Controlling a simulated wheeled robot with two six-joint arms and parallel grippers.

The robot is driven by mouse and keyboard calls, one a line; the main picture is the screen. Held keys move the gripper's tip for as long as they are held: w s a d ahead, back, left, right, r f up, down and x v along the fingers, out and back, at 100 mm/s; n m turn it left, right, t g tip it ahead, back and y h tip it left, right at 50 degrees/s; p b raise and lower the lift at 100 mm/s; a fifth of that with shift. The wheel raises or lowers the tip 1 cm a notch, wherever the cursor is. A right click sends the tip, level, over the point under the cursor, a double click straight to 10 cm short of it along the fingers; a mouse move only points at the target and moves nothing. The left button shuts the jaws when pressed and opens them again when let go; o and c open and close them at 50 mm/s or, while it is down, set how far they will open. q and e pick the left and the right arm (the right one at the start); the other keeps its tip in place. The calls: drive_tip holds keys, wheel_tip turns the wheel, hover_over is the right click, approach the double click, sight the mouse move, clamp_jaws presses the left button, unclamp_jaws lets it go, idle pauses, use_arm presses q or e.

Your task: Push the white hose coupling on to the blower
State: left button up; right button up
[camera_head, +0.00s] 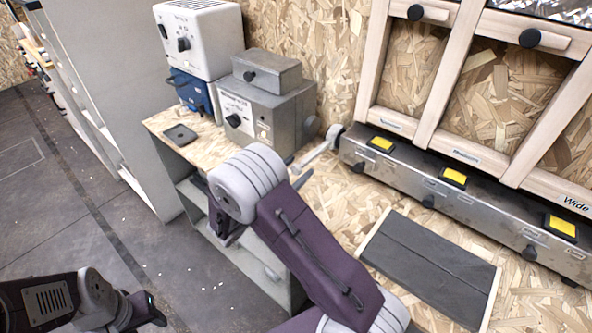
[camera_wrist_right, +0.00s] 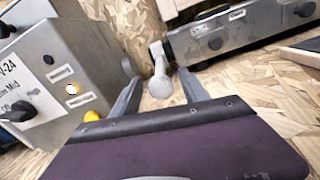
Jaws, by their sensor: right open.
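The white hose coupling (camera_head: 334,131) is at the left end of the long metal console in the head view. A pale stem runs from it toward my right gripper. In the right wrist view the white piece (camera_wrist_right: 159,84) lies between the open fingers of my right gripper (camera_wrist_right: 156,68), with visible gaps on both sides. The blower appears to be the grey metal box (camera_head: 268,112), with a round grey outlet (camera_head: 312,126) on its right side. In the head view my right gripper (camera_head: 296,171) is mostly hidden behind its own wrist. My left gripper (camera_head: 143,309) is partly seen, low at the left.
A white unit (camera_head: 198,38) on a blue base (camera_head: 194,94) stands left of the grey box. The metal console (camera_head: 440,190) with yellow buttons runs along the back right. A dark mat (camera_head: 428,262) lies on the chipboard bench, with bare board beside it.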

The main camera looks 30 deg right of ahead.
drive_tip(key=shift+d, duration=0.1)
clamp_jaws()
idle(1.4)
